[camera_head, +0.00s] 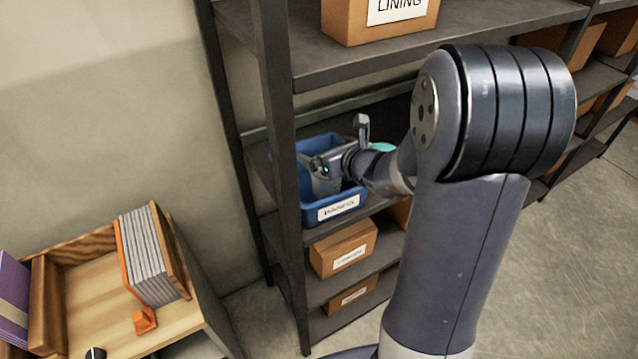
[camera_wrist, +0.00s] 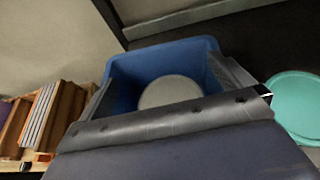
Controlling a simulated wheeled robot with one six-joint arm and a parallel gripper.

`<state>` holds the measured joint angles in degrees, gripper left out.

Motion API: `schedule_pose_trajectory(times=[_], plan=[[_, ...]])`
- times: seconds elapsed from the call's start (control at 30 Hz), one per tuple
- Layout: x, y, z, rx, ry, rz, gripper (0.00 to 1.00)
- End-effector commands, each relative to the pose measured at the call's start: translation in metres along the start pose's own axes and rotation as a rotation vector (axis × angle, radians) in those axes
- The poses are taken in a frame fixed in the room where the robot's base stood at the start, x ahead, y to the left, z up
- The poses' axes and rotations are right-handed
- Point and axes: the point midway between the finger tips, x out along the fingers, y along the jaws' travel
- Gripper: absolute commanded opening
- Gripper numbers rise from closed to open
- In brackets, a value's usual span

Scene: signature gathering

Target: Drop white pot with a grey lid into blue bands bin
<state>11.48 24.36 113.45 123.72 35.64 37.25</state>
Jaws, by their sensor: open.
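The blue bin (camera_head: 309,203) with a white label on its front stands on a middle shelf of the rack. My gripper (camera_head: 319,166) is over the bin with its jaws open. The pot (camera_head: 325,186) is pale grey-white and sits below my gripper, inside the bin's outline. In the wrist view its round grey lid (camera_wrist: 170,91) shows within the blue bin (camera_wrist: 178,49), between my spread fingers. The pot's lower part is hidden by the bin wall, so I cannot tell whether it rests on the bin floor.
A teal round item (camera_wrist: 297,104) stands right of the bin on the same shelf. The shelf (camera_head: 330,72) above holds a cardboard box (camera_head: 345,22). Labelled cardboard boxes (camera_head: 343,248) are below. A wooden desk (camera_head: 105,300) with a file holder stands at the left.

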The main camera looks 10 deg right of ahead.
Motion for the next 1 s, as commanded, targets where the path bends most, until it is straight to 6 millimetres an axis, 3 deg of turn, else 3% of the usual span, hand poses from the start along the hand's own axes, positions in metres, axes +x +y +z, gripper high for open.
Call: schedule_pose_trajectory(times=[0.17,0.7,1.0], plan=[[-0.012,-0.001,0.001,0.0,-0.003,-0.002,1.0],[-0.096,-0.001,0.002,-0.001,-0.006,-0.004,1.0],[-0.108,0.0,0.001,-0.001,-0.003,-0.001,1.0]])
